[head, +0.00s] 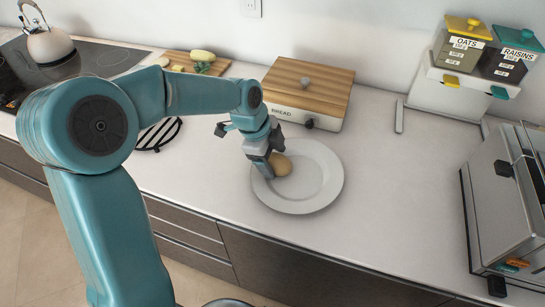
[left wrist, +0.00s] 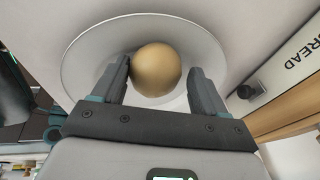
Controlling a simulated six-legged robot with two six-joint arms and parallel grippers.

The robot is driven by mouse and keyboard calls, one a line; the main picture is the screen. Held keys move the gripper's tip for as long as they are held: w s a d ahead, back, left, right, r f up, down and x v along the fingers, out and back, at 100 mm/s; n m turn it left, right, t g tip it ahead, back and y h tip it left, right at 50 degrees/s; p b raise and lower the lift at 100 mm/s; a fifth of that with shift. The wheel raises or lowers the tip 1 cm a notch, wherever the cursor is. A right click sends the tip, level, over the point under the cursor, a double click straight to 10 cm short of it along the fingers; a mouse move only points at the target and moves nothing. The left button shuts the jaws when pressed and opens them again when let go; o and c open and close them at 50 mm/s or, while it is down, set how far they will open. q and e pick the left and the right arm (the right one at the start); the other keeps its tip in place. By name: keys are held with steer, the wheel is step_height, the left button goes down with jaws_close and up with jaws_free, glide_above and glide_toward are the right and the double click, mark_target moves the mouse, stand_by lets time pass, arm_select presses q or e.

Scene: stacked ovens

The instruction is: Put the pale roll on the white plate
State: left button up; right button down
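The pale roll (head: 281,165) is a round tan bun at the left part of the white plate (head: 322,190) on the counter. In the left wrist view the roll (left wrist: 158,70) appears over the plate's middle (left wrist: 88,62). My left gripper (head: 268,167) points down over the plate at the roll. In the left wrist view its fingers (left wrist: 160,72) stand apart on either side of the roll, with a narrow gap showing on the right. The near finger hides part of the roll in the head view. My right gripper is not in view.
A wooden-lidded bread box (head: 308,88) stands behind the plate. A cutting board with food (head: 196,64) and a black striped trivet (head: 158,134) lie to the left. A steel oven (head: 505,205) stands at the right. The counter between plate and oven is clear.

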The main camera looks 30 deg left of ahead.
arm_select(q)
steer(key=shift+s+f, duration=0.2)
steer(key=shift+f, duration=0.15)
steer(key=shift+d, duration=0.1)
steer(key=shift+r+p, duration=0.9)
steer(key=v, duration=1.1)
steer(key=shift+r+b, duration=0.35)
steer(key=shift+r, duration=0.05)
